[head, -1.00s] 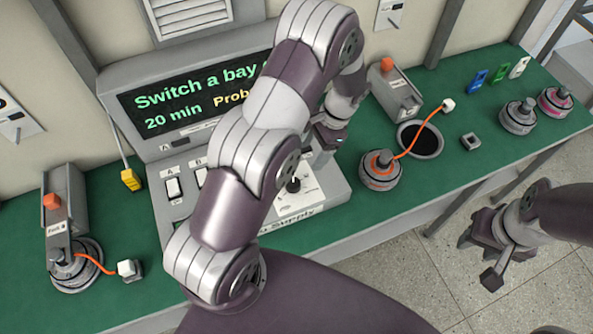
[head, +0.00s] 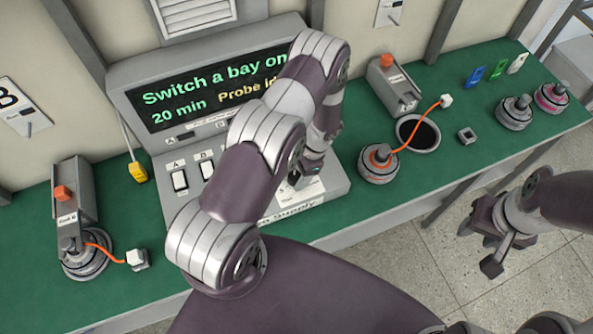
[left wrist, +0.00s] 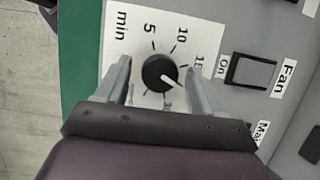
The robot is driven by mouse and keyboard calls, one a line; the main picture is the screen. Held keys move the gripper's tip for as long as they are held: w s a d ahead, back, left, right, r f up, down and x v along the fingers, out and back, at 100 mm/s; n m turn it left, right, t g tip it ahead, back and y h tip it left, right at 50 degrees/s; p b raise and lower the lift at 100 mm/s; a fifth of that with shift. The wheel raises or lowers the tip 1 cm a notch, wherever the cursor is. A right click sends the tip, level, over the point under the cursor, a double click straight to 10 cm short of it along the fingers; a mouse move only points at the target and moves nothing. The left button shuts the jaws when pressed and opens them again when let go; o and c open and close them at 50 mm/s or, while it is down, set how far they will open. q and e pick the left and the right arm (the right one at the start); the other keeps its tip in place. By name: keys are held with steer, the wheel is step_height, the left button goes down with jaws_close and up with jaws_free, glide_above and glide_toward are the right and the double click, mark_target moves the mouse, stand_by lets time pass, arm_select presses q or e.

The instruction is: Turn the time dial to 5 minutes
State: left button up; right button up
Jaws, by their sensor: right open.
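The time dial (left wrist: 160,73) is a round black knob on a white plate in the left wrist view. Its white pointer mark points lower right, past the 15 label; the 5 label (left wrist: 149,29) is upper left. My left gripper (left wrist: 158,82) is open, with one finger on each side of the knob and gaps visible. In the head view my left gripper (head: 303,181) is over the supply panel, and my arm hides most of the dial. The screen (head: 205,90) reads "Switch a bay on", "20 min". My right gripper (head: 487,252) is open and empty beyond the table's front edge.
A Fan switch (left wrist: 252,72) sits beside the dial. Switches A (head: 180,180) and B (head: 207,169) are left of my arm. A motor with an orange cable (head: 378,164) stands right of the panel. The green table (head: 437,180) has free room there.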

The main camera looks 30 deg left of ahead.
arm_select(q)
steer(key=c, duration=0.9)
